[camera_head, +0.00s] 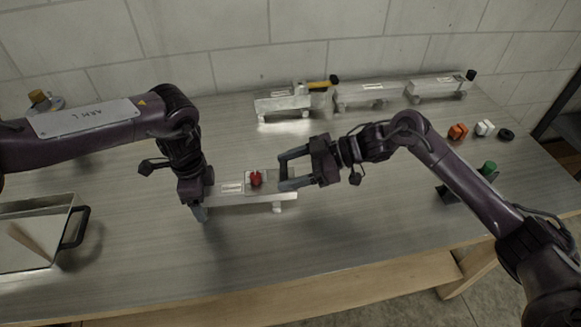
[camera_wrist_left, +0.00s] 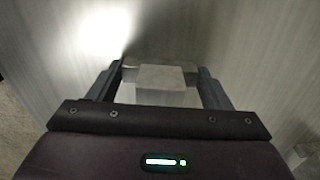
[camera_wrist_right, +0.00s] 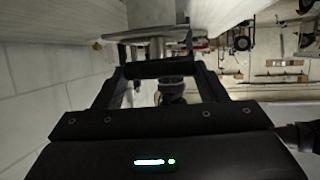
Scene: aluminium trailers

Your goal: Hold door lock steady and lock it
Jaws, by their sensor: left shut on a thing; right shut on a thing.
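The door lock is a pale metal bar-shaped unit (camera_head: 235,198) with a red knob (camera_head: 256,179) on its top, lying near the middle of the table. My left gripper (camera_head: 200,208) is shut on its left end; the left wrist view shows the grey metal block (camera_wrist_left: 165,80) between the fingers. My right gripper (camera_head: 281,170) is beside the red knob, on its right. Its fingers are wide apart with a dark bar (camera_wrist_right: 160,69) spanning between their tips in the right wrist view. How this bar joins the lock is hard to see.
Similar metal units stand at the back, one with a yellow and black handle (camera_head: 322,83). Small orange (camera_head: 457,131), white and black parts lie at the right, near a green-topped item (camera_head: 488,168). A metal box (camera_head: 35,240) with a black handle stands at the left. The front middle is clear.

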